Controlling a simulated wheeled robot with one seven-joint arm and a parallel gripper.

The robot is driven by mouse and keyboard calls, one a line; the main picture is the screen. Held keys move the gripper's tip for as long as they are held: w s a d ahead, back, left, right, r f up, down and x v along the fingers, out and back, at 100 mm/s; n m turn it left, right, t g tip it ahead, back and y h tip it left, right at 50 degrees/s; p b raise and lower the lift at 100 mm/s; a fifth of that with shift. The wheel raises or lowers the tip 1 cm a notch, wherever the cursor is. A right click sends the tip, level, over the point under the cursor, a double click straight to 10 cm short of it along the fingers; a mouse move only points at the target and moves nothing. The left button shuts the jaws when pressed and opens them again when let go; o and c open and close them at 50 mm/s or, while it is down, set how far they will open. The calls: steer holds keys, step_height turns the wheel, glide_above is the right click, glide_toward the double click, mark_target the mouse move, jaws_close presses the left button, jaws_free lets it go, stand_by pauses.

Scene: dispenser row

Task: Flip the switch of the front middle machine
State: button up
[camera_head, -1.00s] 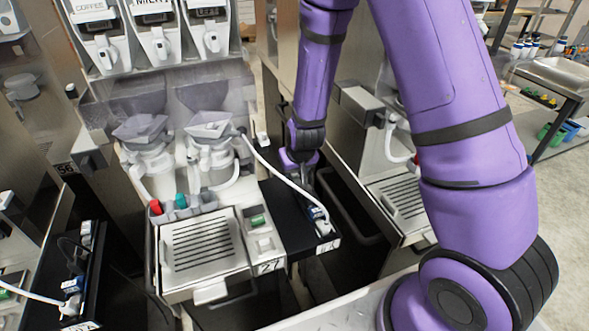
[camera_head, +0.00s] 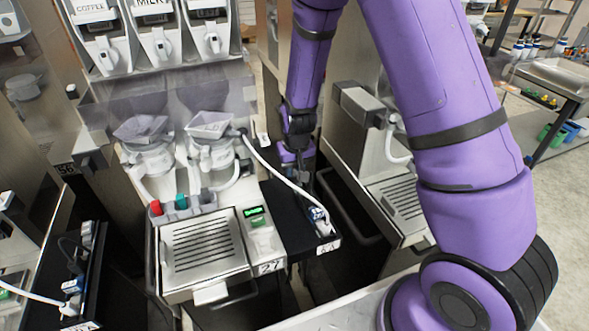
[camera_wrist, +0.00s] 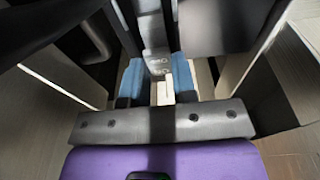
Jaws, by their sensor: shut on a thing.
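In the wrist view, my gripper's two blue finger pads (camera_wrist: 158,85) stand close on either side of a small grey part (camera_wrist: 157,64) with faint markings. The gripper is shut on this part. I cannot tell for certain that it is the switch.
A white hose (camera_head: 285,180) runs to a small blue-and-white device (camera_head: 319,214) on the black shelf's front end. Another machine (camera_head: 400,195) stands close on the right, across a narrow dark gap. A dispenser row (camera_head: 160,40) is behind.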

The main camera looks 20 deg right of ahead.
mark_target(295, 174)
steer(key=shift+g, duration=0.4)
steer(key=o, duration=0.9)
steer(key=r, duration=1)
steer(key=shift+s+r, duration=0.3)
steer(key=shift+r, duration=0.05)
